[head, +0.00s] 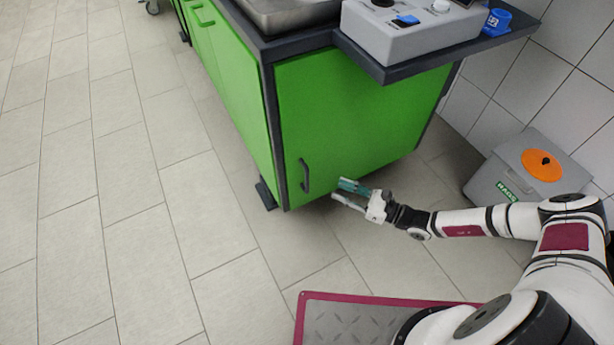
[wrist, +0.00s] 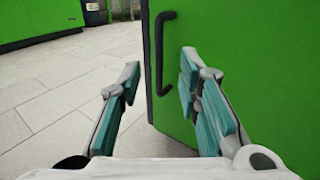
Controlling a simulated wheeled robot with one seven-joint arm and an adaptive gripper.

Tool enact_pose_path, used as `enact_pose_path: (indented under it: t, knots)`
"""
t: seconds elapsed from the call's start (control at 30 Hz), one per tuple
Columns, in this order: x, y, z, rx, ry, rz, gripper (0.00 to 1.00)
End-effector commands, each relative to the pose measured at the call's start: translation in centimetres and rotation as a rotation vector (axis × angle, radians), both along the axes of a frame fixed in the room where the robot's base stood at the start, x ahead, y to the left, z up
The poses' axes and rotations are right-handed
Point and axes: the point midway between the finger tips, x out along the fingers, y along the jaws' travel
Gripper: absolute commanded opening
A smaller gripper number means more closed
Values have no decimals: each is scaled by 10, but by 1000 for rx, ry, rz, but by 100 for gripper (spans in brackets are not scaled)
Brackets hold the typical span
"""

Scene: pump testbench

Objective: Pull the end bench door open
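The end bench door (head: 350,110) is a green panel on the near end of the bench, and it looks closed. Its dark vertical handle (head: 305,176) is near the door's lower left edge. My gripper (head: 339,192) is open and empty, to the right of the handle and a little lower in the head view. In the wrist view the handle (wrist: 160,52) stands ahead, between the directions of the two teal-padded fingers (wrist: 160,85) and closer to the right one. The fingers do not touch the handle as far as I can see.
A grey box with an orange lid (head: 541,163) stands by the tiled wall at right. A dark ledge (head: 440,60) with a grey device (head: 412,28) overhangs the door. The tiled floor (head: 150,200) left of the bench is clear.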

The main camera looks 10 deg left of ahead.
Motion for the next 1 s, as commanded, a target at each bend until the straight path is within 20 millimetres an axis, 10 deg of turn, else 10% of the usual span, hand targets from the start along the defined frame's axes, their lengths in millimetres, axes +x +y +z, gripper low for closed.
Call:
enact_pose_path:
  t: [0.6, 1.0]
  knots:
    - [40, 103, -1, 0, 0, 5, 31]
    - [46, 116, 0, -1, -1, 3, 31]
